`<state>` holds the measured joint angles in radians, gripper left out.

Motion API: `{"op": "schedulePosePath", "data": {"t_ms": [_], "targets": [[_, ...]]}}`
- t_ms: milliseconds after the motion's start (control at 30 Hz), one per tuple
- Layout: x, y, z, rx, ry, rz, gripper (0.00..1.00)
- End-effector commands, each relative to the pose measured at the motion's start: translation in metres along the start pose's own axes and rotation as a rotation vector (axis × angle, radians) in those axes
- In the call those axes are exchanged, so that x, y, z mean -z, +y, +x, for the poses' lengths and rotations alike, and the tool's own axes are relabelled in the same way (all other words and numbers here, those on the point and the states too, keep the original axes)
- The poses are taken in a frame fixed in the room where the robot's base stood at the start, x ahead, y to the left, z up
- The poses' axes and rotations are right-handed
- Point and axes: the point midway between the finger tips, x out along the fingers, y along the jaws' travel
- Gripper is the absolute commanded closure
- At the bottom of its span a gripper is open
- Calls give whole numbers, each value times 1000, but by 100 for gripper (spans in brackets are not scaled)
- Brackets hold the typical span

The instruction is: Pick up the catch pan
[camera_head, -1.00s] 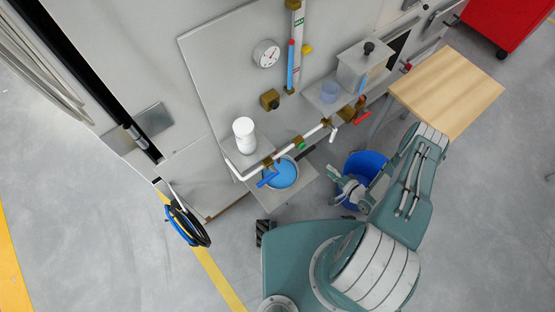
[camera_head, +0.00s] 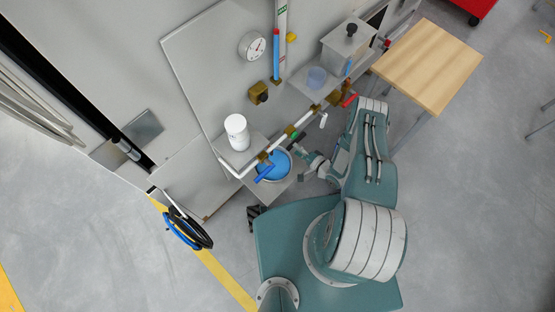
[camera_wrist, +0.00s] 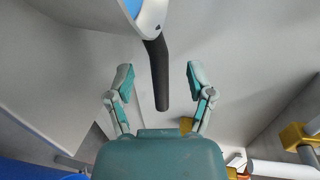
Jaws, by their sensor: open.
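The catch pan (camera_head: 291,165) is a round light pan with blue inside. It rests on a low grey shelf under the white pipe and blue valve handle. In the wrist view, part of its pale rim (camera_wrist: 151,18) shows at the top, and its dark handle (camera_wrist: 157,75) points toward my palm. My gripper (camera_head: 306,160) is at the right of the pan in the head view. In the wrist view, my gripper (camera_wrist: 160,75) is open, with one finger on each side of the handle and visible gaps to both. The rest of the pan is out of the wrist view.
A white pipe with a blue valve handle (camera_head: 264,174) runs over the pan. A white canister (camera_head: 237,132) stands on a shelf at its upper left. A wooden table (camera_head: 427,65) is to the right. Black and blue hoses (camera_head: 188,228) hang at the left.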

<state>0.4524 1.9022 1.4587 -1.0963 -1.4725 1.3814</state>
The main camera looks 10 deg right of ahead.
Motion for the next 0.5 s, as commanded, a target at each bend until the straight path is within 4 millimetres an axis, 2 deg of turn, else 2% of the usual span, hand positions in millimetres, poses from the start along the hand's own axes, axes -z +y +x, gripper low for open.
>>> {"op": "schedulePosePath", "data": {"t_ms": [100, 233, 500], "targets": [[-2, 2, 19, 1, -4, -2, 31], [-1, 2, 34, 1, -3, -2, 31], [-1, 2, 40, 0, 1, 1, 31]]}}
